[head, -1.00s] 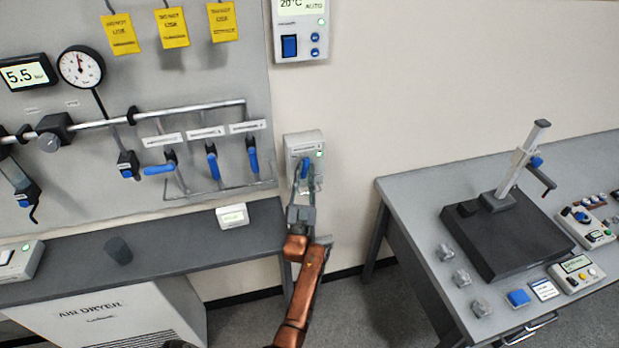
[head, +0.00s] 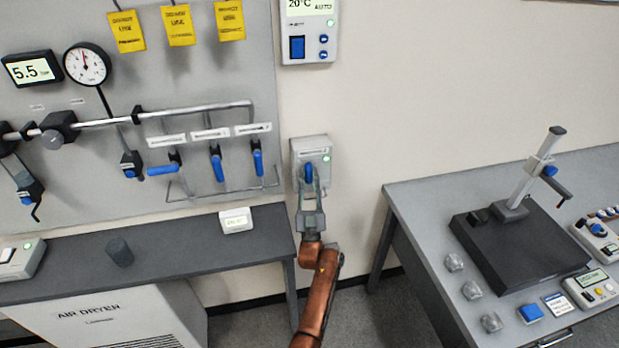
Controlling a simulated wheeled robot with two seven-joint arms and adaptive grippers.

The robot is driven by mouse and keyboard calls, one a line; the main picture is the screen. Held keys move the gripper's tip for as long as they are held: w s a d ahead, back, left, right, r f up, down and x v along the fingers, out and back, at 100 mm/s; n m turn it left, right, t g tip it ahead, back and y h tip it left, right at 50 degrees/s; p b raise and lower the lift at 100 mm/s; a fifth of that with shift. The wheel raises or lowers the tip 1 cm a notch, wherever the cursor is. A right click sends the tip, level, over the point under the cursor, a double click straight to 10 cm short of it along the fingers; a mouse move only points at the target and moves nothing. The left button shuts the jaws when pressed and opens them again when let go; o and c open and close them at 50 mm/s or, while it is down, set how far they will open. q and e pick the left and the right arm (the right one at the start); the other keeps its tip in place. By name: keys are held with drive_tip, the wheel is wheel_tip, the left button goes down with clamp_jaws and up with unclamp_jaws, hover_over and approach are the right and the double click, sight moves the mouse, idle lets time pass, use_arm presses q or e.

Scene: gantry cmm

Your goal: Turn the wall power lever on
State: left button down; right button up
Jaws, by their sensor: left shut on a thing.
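The wall power lever (head: 309,172) is a blue handle on a pale grey wall box (head: 312,149) to the right of the pipe panel. A small green light shows on the right of the box. My left gripper (head: 310,186) reaches up from below and its fingers are shut on the blue lever, one finger on each side. The lever looks roughly upright, and its lower part is partly hidden by the fingers. My right gripper is not in the head view.
A pipe panel (head: 200,62) with blue valve handles hangs to the left. A dark shelf (head: 180,256) runs below it, with a small white display box (head: 236,220). A grey bench (head: 424,240) with a black-based stand (head: 518,250) is at the right. The wall right of the box is bare.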

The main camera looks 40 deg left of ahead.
use_arm(q)
drive_tip(key=c, duration=2.1)
unclamp_jaws()
drive_tip(key=shift+a, duration=0.1)
drive_tip(key=shift+r, duration=0.15)
wheel_tip(320, 180, up, 10)
drive_tip(key=shift+s+f, duration=0.1)
